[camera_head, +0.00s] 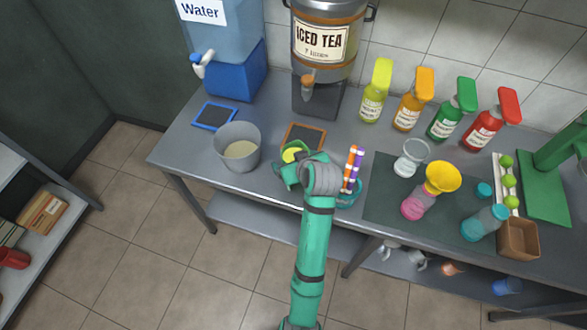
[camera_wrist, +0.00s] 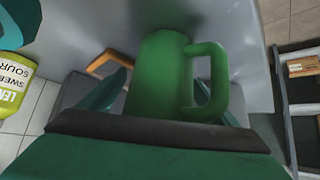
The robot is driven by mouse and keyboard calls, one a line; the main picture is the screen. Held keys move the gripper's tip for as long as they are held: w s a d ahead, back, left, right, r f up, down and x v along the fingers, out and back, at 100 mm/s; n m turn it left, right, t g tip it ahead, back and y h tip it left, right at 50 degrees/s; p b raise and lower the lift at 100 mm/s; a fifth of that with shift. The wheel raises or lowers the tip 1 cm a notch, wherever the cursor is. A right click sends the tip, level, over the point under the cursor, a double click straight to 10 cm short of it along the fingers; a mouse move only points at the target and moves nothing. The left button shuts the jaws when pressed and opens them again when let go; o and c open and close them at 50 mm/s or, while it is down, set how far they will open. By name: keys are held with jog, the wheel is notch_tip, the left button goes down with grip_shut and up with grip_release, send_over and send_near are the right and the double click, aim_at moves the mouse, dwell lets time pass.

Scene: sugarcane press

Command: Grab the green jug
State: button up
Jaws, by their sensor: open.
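The green jug (camera_wrist: 160,75) stands between the two fingers of my gripper (camera_wrist: 160,84) in the wrist view, with its handle (camera_wrist: 217,85) toward the right. My gripper is open around it, and its lower part is hidden behind the gripper body. In the head view the jug (camera_head: 293,151) shows with a yellow-green inside, on the grey counter (camera_head: 225,191), partly hidden by my gripper (camera_head: 284,172) and wrist. I cannot tell whether a finger touches it.
A grey bucket (camera_head: 237,148) stands left of the jug, and a framed black board (camera_head: 304,136) lies behind it. Straws (camera_head: 351,168) stand close on the right. A dark mat with a glass jar (camera_head: 411,158) and a yellow funnel (camera_head: 443,177) lies farther right.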

jog(key=shift+w+f, duration=0.1)
jog(key=shift+w, duration=0.05)
jog(key=shift+c, duration=0.6)
jog(key=c, duration=1.4)
jog(key=shift+r, duration=0.2)
